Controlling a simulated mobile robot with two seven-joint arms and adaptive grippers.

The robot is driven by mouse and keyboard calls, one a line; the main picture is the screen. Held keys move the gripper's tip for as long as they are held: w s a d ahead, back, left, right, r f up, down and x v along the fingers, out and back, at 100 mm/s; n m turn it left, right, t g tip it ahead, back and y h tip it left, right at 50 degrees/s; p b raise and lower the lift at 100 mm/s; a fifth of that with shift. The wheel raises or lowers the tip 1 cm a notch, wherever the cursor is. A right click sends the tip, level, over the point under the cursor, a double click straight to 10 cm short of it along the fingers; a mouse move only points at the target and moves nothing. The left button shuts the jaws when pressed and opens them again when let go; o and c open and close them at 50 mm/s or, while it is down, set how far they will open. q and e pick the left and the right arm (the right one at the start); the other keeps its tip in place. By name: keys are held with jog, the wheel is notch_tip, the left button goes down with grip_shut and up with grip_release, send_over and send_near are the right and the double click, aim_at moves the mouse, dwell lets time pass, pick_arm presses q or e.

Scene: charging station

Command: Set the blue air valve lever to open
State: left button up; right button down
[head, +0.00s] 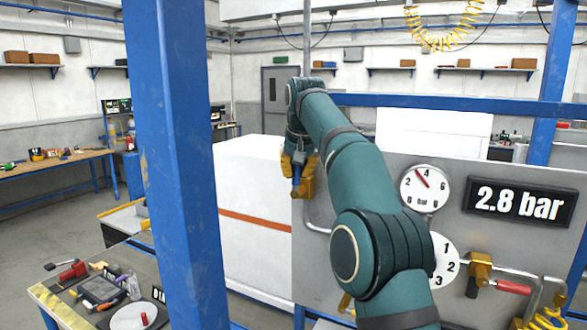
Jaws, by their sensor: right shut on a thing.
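The blue air valve lever (296,176) shows as a small blue piece against the brass-coloured valve body (308,180), left of the grey panel's gauge. My right arm reaches across the middle of the head view, and my right gripper (297,158) is at the valve, shut on the blue lever. The wrist and fingers hide much of the lever, so its exact angle is hard to tell. My left gripper is not in view.
The grey panel (375,170) carries a round gauge (424,189), a display (520,201) reading 2.8 bar, a partly hidden numbered dial (444,262) and a red-handled valve (513,287). A blue post (175,180) stands left. A tool-covered bench (60,307) is lower left.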

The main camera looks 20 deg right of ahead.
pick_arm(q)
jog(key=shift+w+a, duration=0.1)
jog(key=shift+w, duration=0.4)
pick_arm(e)
jog(key=shift+w+a+f, duration=0.15)
jog(key=c, duration=1)
grip_release()
jog(key=shift+o, duration=0.7)
jog(key=shift+w, duration=0.2)
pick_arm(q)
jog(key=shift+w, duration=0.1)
pick_arm(e)
jog(key=shift+s, duration=0.15)
